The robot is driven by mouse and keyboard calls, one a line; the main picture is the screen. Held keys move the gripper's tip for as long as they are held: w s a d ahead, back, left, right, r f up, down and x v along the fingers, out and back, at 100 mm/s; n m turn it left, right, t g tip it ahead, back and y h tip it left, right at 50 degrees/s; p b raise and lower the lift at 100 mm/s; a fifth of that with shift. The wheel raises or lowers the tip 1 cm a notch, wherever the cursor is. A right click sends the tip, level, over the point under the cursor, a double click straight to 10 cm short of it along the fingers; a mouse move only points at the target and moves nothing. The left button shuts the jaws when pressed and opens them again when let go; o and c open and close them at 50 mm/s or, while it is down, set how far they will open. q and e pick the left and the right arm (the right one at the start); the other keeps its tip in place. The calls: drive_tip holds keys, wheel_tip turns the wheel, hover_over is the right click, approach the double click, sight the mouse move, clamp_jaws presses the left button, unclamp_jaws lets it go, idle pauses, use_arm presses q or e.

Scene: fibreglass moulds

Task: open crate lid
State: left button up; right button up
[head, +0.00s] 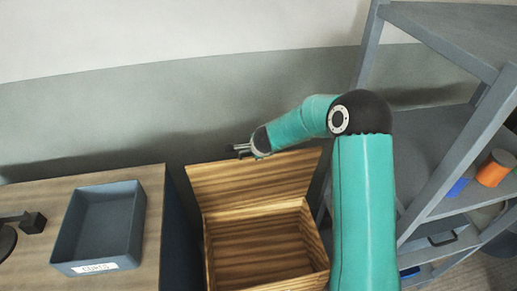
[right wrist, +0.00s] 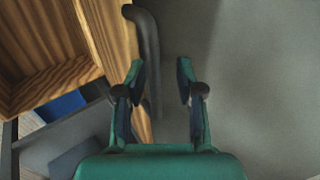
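The wooden crate (head: 263,250) stands open on the floor side of the bench, and I see into it; no contents show. Its lid (head: 250,181) is raised and tilts up at the back edge of the crate. My right gripper (head: 238,150) is at the lid's top edge in the head view. In the right wrist view my right gripper (right wrist: 160,85) is open, its fingers apart. A dark bar handle (right wrist: 147,45) on the lid (right wrist: 108,30) passes behind the left-hand finger; contact cannot be told. My left gripper is out of view.
A bench (head: 130,270) at left holds a blue-grey labelled tray (head: 70,248) and a dark object (head: 32,221). A grey metal shelf (head: 440,125) at right holds an orange spool-like item (head: 493,168). A grey wall is behind the crate.

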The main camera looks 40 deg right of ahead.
drive_tip(key=v, duration=1.2)
drive_tip(key=s+a+f+n+g+y, duration=0.1)
drive_tip(key=s+a+f+n, duration=0.15)
drive_tip(key=a+f, duration=0.4)
drive_tip(key=s+a+f+n+g+y+b, duration=0.1)
drive_tip(key=s+a+f+n+g, duration=0.2)
drive_tip(key=f, duration=0.7)
drive_tip(key=s+a+f+n+y, duration=0.1)
drive_tip(key=a+f+n, duration=0.35)
drive_tip(key=f, duration=0.35)
drive_tip(key=s+a+f+n+g+y, duration=0.1)
drive_tip(key=s+a+f+n+y, duration=0.1)
drive_tip(key=s+a+n, duration=0.4)
drive_tip(key=s+a+f+n+g+y, duration=0.1)
drive_tip(key=s+a+f+n+y, duration=0.2)
drive_tip(key=s+a+n, duration=0.3)
drive_tip(key=shift+s+a+f+b, duration=0.4)
drive_tip(key=shift+s+a+f, duration=0.45)
drive_tip(key=shift+a, duration=0.3)
